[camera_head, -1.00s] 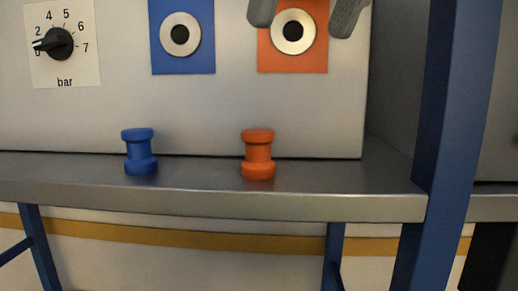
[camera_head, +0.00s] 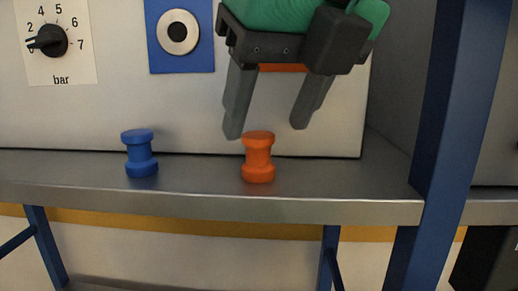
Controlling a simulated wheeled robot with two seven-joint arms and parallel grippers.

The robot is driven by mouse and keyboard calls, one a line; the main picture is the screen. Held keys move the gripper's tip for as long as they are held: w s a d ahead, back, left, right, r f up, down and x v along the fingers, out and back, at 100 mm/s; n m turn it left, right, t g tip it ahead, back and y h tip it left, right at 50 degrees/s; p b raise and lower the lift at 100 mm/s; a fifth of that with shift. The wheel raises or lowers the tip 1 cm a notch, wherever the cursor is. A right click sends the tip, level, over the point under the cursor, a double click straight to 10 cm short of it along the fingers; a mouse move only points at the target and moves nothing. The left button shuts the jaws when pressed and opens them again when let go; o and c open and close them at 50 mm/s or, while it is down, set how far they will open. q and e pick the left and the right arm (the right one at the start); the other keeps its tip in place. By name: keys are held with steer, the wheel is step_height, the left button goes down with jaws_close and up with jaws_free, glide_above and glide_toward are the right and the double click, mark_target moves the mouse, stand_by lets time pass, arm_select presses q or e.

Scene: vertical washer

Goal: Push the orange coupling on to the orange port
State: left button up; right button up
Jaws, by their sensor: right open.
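The orange coupling (camera_head: 258,158), a spool shape, stands upright on the metal shelf (camera_head: 330,184). My right gripper (camera_head: 267,130) points down from the top of the view, its two dark fingers spread and empty. The fingertips appear just above the coupling's top, one to its left and one to its right; I cannot tell the depth between them. The orange port is hidden behind the gripper; only a strip of its orange plate (camera_head: 284,68) shows between the fingers. My left gripper is not in view.
A blue coupling (camera_head: 139,153) stands on the shelf to the left. A blue port (camera_head: 178,31) and a pressure dial (camera_head: 48,41) are on the panel above. A blue post (camera_head: 452,110) rises at the right. The shelf between the couplings is clear.

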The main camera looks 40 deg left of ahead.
mark_target(260, 134)
steer(key=p+x, duration=0.1)
steer(key=x, duration=0.1)
steer(key=p+x, duration=0.1)
steer(key=shift+a+f+p, duration=0.2)
steer(key=shift+a+p, duration=0.15)
steer(key=shift+a, duration=0.05)
steer(key=shift+w+a+f, duration=0.15)
steer(key=shift+f, duration=0.2)
steer(key=c, duration=1)
